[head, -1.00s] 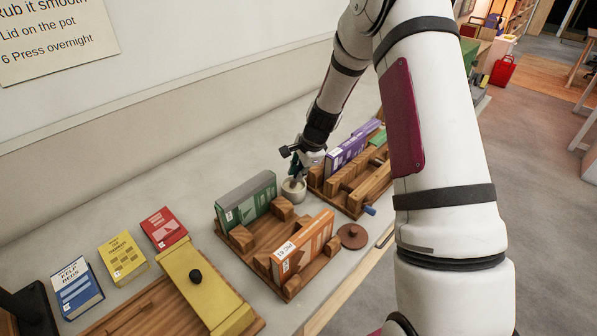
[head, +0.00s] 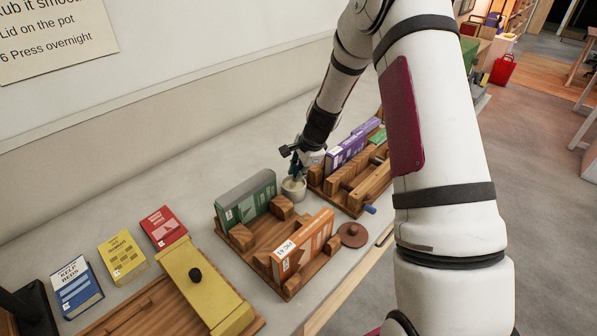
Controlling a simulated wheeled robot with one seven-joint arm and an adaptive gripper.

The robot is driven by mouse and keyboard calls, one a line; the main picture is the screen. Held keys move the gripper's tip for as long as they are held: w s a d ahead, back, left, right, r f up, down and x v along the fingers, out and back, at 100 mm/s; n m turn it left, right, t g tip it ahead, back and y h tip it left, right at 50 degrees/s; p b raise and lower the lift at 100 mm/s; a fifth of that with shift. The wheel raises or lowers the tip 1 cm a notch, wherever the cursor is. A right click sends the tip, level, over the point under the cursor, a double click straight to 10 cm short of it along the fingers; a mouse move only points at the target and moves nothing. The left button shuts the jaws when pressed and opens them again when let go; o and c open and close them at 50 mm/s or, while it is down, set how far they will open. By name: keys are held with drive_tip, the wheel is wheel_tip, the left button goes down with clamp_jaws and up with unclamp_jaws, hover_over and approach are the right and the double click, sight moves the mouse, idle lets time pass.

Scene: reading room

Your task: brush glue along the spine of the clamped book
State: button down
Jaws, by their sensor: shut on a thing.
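My gripper (head: 300,165) is over the small pale pot (head: 293,190) on the bench. It is shut on a thin tool, seemingly the glue brush, which is mostly hidden by the fingers and points down into the pot. A purple book (head: 346,152) stands in the right wooden frame (head: 345,199), behind my arm. A green and grey book (head: 247,200) and an orange book (head: 303,246) stand in the left wooden frame (head: 262,234). I cannot tell from this view which book is clamped.
A round brown lid (head: 352,235) lies right of the left frame. Blue (head: 77,286), yellow (head: 122,257) and red (head: 163,228) books lie at the left. A yellow board with a black knob (head: 208,289) lies in front of them. My upper arm hides the bench's right part.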

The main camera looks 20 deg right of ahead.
idle(0.3)
drive_tip(key=shift+r+p, duration=0.9)
drive_tip(key=shift+r, duration=2.55)
